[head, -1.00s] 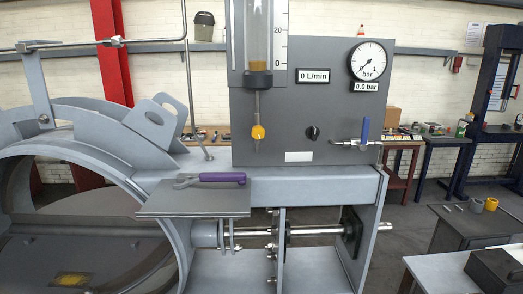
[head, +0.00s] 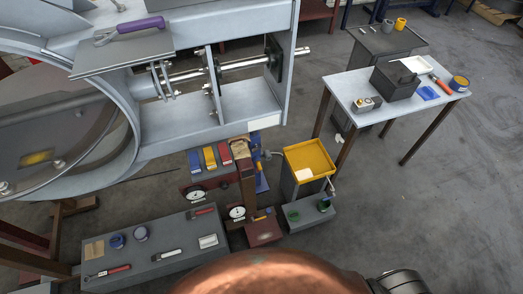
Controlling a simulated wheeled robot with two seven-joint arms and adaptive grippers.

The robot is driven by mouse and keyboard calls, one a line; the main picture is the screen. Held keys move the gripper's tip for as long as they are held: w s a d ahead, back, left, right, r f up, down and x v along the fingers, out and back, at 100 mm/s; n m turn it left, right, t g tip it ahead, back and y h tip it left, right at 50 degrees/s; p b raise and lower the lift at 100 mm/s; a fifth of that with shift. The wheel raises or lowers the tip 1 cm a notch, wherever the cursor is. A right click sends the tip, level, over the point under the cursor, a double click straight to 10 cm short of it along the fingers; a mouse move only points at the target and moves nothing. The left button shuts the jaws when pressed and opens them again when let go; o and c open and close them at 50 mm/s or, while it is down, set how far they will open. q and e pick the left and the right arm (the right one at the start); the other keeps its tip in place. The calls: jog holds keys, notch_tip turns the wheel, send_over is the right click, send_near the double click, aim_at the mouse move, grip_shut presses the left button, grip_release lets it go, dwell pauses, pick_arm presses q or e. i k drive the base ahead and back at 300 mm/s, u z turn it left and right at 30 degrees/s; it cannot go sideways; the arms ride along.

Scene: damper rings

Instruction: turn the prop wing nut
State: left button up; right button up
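I cannot make out a wing nut for certain in the head view. A shiny horizontal rod (head: 188,76) runs through the grey steel frame (head: 245,98), with small studs and nuts around its left part, too small to tell apart. A purple-handled tool (head: 140,25) lies on the grey plate (head: 105,58) above the rod. Neither of my grippers shows, so their state is hidden. A rounded copper-coloured shape and a dark cylinder cut into the bottom edge; I cannot tell what they are.
A low grey bench (head: 165,262) holds several small tools. A yellow-topped box (head: 310,157) stands right of the red, yellow and blue items. A light table (head: 357,92) at the right carries a dark box (head: 396,80) and tools.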

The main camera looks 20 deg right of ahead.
aim_at(257, 147)
jog(key=u, duration=0.05)
jog(key=k, duration=1.2)
jog(key=u, duration=0.75)
jog(key=i, duration=1.4)
jog(key=z, duration=0.55)
jog(key=i, duration=0.6)
jog(key=z, duration=0.4)
